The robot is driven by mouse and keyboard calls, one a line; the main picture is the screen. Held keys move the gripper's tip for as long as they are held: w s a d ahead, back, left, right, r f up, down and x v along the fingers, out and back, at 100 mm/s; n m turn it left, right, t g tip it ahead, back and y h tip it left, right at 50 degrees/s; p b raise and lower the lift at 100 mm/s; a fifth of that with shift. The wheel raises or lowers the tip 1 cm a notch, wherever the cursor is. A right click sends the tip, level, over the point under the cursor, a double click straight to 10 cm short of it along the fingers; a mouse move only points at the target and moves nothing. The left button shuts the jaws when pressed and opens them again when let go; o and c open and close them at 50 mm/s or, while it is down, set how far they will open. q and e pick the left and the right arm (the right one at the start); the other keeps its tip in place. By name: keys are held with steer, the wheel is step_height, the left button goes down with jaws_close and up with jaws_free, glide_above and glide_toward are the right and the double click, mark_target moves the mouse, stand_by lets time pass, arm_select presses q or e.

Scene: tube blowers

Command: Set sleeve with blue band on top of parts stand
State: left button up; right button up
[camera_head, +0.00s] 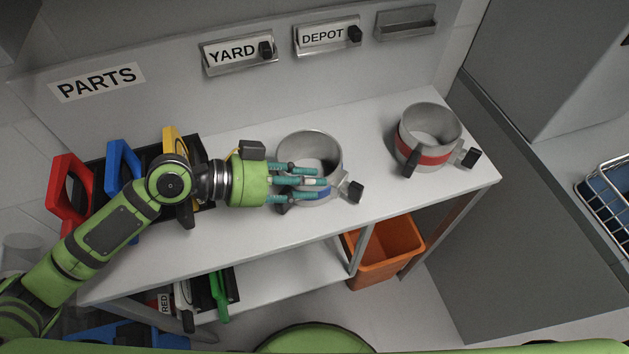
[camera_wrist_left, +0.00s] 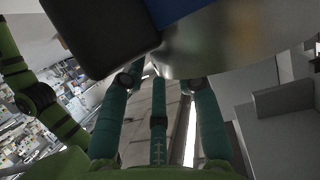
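The sleeve with blue band (camera_head: 337,170) is a grey metal ring with black handles. It appears to stand upright on the white top of the parts stand (camera_head: 385,207), right of its middle. In the left wrist view the sleeve (camera_wrist_left: 230,40) fills the upper part. My left gripper (camera_head: 318,183) reaches in from the left, with its teal fingers straight and apart in front of the sleeve, covering part of the band. The fingers (camera_wrist_left: 158,85) do not visibly wrap around it, and contact is unclear. My right gripper is not in view.
A sleeve with red band (camera_head: 425,152) stands at the right end of the top. A black rack with red (camera_head: 70,190), blue and yellow handled parts is at the left. An orange bin (camera_head: 385,262) sits below. YARD (camera_head: 235,54) and DEPOT (camera_head: 325,36) holders are on the back panel.

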arm_select(q)
steer(key=v, duration=0.1)
steer(key=b+v, duration=0.1)
steer(key=v, duration=0.2)
steer(key=shift+s+a+f, duration=0.15)
steer(key=shift+a+f, duration=0.05)
steer(key=shift+a, duration=0.15)
steer(key=shift+s+a+r+b, duration=0.15)
steer(key=shift+a+r+b, duration=0.2)
steer(key=shift+a+r, duration=0.15)
